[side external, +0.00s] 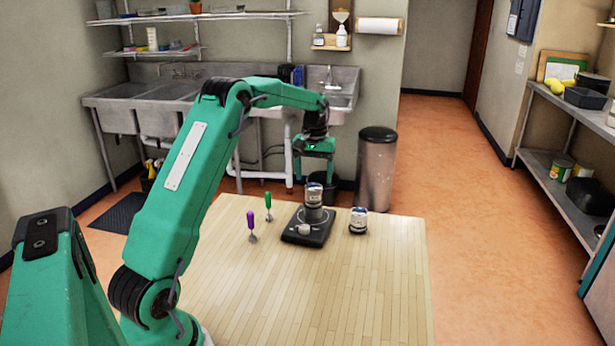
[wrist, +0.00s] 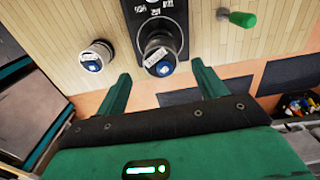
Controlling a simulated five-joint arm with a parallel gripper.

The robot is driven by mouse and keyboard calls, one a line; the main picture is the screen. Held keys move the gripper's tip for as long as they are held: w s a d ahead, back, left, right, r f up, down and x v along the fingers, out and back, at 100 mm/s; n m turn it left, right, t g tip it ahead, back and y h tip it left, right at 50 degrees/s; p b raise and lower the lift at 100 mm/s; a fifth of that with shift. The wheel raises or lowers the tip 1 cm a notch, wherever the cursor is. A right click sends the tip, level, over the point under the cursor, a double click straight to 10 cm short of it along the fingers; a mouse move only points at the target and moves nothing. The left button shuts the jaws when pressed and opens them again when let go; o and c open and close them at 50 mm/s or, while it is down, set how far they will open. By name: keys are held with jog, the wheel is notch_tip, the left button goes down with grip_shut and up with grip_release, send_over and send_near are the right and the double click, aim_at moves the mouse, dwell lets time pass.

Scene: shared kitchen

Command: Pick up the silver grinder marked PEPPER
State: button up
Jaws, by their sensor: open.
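Two silver grinders with white labels and blue marks on top are in view; I cannot read which one says PEPPER. One grinder (side external: 314,194) stands upright on a black scale (side external: 296,232); it shows in the wrist view (wrist: 158,48) between my fingers in the picture. The other grinder (side external: 358,220) stands on the wooden table right of the scale, and at left in the wrist view (wrist: 96,54). My gripper (side external: 315,168) is open and empty, just above and behind the grinder on the scale. In the wrist view my gripper (wrist: 161,70) has its fingers apart, with no visible contact.
The front of the table (side external: 300,300) is clear. Beyond the table are a steel bin (side external: 376,170) and a sink (side external: 130,105).

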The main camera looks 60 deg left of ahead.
aim_at(314, 185)
jog(key=shift+f, duration=0.45)
jog(key=shift+s+f, duration=0.1)
jog(key=shift+f, duration=2.5)
jog(key=shift+r, duration=0.1)
jog(key=c, duration=1.4)
jog(key=shift+o, duration=0.2)
jog(key=shift+r, duration=0.15)
